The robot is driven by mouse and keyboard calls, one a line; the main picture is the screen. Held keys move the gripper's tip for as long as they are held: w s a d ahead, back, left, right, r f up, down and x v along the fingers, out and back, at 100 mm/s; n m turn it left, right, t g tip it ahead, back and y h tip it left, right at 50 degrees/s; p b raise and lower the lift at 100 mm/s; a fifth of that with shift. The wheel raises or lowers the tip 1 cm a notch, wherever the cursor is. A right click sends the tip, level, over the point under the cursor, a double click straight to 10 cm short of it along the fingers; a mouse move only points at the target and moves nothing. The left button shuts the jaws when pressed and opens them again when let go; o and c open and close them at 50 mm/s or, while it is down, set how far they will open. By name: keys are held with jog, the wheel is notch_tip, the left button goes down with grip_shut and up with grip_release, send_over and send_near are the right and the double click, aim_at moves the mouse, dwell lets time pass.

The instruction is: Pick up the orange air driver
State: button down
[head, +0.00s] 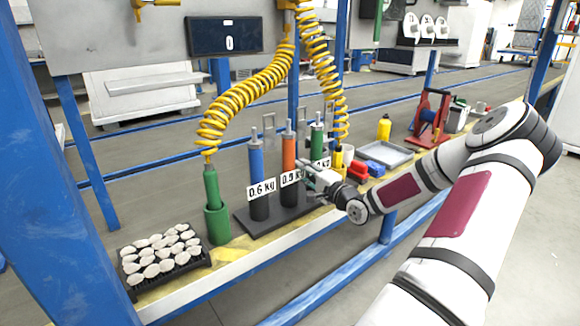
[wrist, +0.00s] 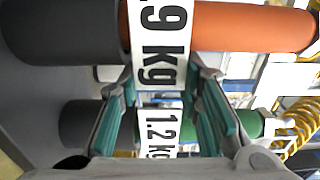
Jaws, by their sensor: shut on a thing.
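The orange air driver (head: 289,152) stands upright in the dark stand, between a blue driver (head: 256,165) and a green one (head: 317,138). A white 0.9 kg label is on its front. In the wrist view the orange air driver (wrist: 250,27) lies across the top of the picture, with its dark lower part at left. My gripper (wrist: 162,78) is shut on it at the label, one finger at each edge of the label. In the head view my gripper (head: 310,178) reaches it from the right and hides part of the stand.
The dark stand (head: 242,218) sits on the bench. A green driver in a holder (head: 216,222) and a black tray of white pieces (head: 128,282) are at left. Red and blue bins (head: 383,153) and a grey tray stand at right. Yellow coiled hoses (head: 250,90) hang above.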

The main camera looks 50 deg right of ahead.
jog(key=shift+r, duration=0.2)
notch_tip(320, 180, up, 28)
jog(key=p, duration=1.3)
jog(key=shift+f, duration=0.2)
